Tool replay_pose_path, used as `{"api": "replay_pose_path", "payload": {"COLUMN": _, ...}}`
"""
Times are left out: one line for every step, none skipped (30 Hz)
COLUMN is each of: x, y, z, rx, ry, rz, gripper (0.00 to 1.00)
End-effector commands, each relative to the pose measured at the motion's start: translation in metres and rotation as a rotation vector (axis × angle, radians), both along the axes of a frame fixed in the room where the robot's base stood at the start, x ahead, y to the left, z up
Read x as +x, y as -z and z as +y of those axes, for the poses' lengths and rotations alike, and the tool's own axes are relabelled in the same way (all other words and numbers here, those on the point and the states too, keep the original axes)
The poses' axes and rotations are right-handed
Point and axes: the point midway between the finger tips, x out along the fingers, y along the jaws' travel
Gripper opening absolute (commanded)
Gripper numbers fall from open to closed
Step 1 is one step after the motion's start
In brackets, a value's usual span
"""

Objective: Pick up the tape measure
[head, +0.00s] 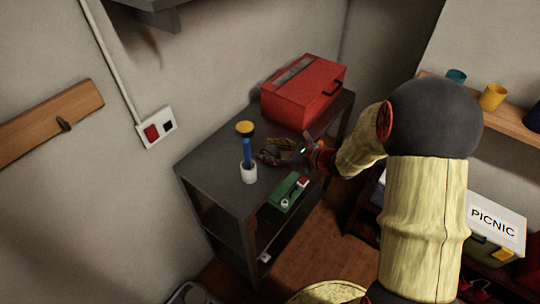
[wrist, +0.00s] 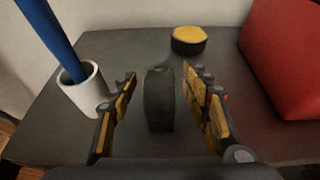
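A dark, rounded, upright object with greenish edges, which looks like the tape measure (wrist: 160,100), stands on the grey table top (wrist: 135,55) in the wrist view. My gripper (wrist: 159,76) is open, with one yellow-and-black finger on each side of it. A gap shows between the object and each finger. In the head view my gripper (head: 275,150) is low over the table, and the object is small and hard to make out between the fingers.
A white cup (head: 248,173) holding a blue rod stands left of my gripper. A yellow-topped black round item (head: 245,128) lies farther back. A red toolbox (head: 304,92) is at the back right.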

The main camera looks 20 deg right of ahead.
Motion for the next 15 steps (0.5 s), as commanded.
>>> {"api": "replay_pose_path", "payload": {"x": -0.0001, "y": 0.0000, "z": -0.0001, "rx": 0.000, "ry": 0.000, "rz": 0.000, "gripper": 0.43}}
{"api": "replay_pose_path", "payload": {"x": -0.0001, "y": 0.0000, "z": -0.0001, "rx": 0.000, "ry": 0.000, "rz": 0.000, "gripper": 0.41}}
{"api": "replay_pose_path", "payload": {"x": -0.0002, "y": 0.0000, "z": -0.0001, "rx": 0.000, "ry": 0.000, "rz": 0.000, "gripper": 0.39}}
{"api": "replay_pose_path", "payload": {"x": -0.0001, "y": -0.0001, "z": -0.0001, "rx": 0.000, "ry": 0.000, "rz": 0.000, "gripper": 0.37}}
{"api": "replay_pose_path", "payload": {"x": -0.0001, "y": -0.0001, "z": -0.0001, "rx": 0.000, "ry": 0.000, "rz": 0.000, "gripper": 0.36}}
{"api": "replay_pose_path", "payload": {"x": -0.0002, "y": 0.0000, "z": -0.0001, "rx": 0.000, "ry": 0.000, "rz": 0.000, "gripper": 0.33}}
{"api": "replay_pose_path", "payload": {"x": -0.0002, "y": 0.0000, "z": -0.0001, "rx": 0.000, "ry": 0.000, "rz": 0.000, "gripper": 0.32}}
{"api": "replay_pose_path", "payload": {"x": -0.0002, "y": 0.0000, "z": -0.0001, "rx": 0.000, "ry": 0.000, "rz": 0.000, "gripper": 0.30}}
{"api": "replay_pose_path", "payload": {"x": -0.0002, "y": 0.0000, "z": -0.0001, "rx": 0.000, "ry": 0.000, "rz": 0.000, "gripper": 0.28}}
{"api": "replay_pose_path", "payload": {"x": -0.0002, "y": 0.0000, "z": -0.0001, "rx": 0.000, "ry": 0.000, "rz": 0.000, "gripper": 0.26}}
{"api": "replay_pose_path", "payload": {"x": -0.0002, "y": 0.0000, "z": -0.0001, "rx": 0.000, "ry": 0.000, "rz": 0.000, "gripper": 0.24}}
{"api": "replay_pose_path", "payload": {"x": -0.0002, "y": 0.0000, "z": -0.0001, "rx": 0.000, "ry": 0.000, "rz": 0.000, "gripper": 0.22}}
{"api": "replay_pose_path", "payload": {"x": -0.0002, "y": 0.0000, "z": -0.0001, "rx": 0.000, "ry": 0.000, "rz": 0.000, "gripper": 0.20}}
{"api": "replay_pose_path", "payload": {"x": -0.0002, "y": 0.0000, "z": -0.0001, "rx": 0.000, "ry": 0.000, "rz": 0.000, "gripper": 0.18}}
{"api": "replay_pose_path", "payload": {"x": -0.0002, "y": 0.0000, "z": -0.0001, "rx": 0.000, "ry": 0.000, "rz": 0.000, "gripper": 0.16}}
